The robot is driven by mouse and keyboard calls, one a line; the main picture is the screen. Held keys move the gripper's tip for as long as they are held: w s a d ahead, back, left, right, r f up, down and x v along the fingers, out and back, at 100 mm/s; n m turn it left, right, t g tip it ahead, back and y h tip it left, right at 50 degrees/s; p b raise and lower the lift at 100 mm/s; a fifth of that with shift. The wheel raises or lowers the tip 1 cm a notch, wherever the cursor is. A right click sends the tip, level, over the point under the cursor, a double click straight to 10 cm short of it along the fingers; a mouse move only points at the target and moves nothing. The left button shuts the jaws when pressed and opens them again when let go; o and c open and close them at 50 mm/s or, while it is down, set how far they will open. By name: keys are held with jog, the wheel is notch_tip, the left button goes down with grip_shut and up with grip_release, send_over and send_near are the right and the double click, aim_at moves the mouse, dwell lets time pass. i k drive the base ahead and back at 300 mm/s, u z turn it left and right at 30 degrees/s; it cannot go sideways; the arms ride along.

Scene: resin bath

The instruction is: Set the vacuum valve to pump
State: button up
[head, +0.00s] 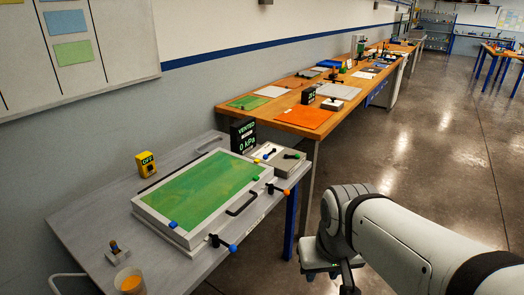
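A black display (243,136) reads "VENTED" and "0 kPa" at the far end of the grey bench. In front of it is a white plate with a small blue-tipped lever (267,153). Either lever may be the vacuum valve; the labels are too small to read. My gripper (335,274) hangs over the floor at the right of the bench, apart from the levers. Its fingers are small and dark, and I cannot tell whether they are open.
A white-framed bath with a green surface (205,190) fills the grey bench, with a black handle and orange- and blue-tipped clamps (222,244) along its front. A yellow "OFF" box (146,163) stands behind. An orange-filled cup (130,281) sits near. A wooden bench (285,95) lies beyond.

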aim_at(265, 156)
jog(key=z, duration=0.55)
jog(key=i, duration=1.8)
jog(key=u, duration=0.4)
jog(key=k, duration=0.9)
jog(key=u, duration=0.15)
jog(key=i, duration=0.95)
jog(key=z, duration=0.05)
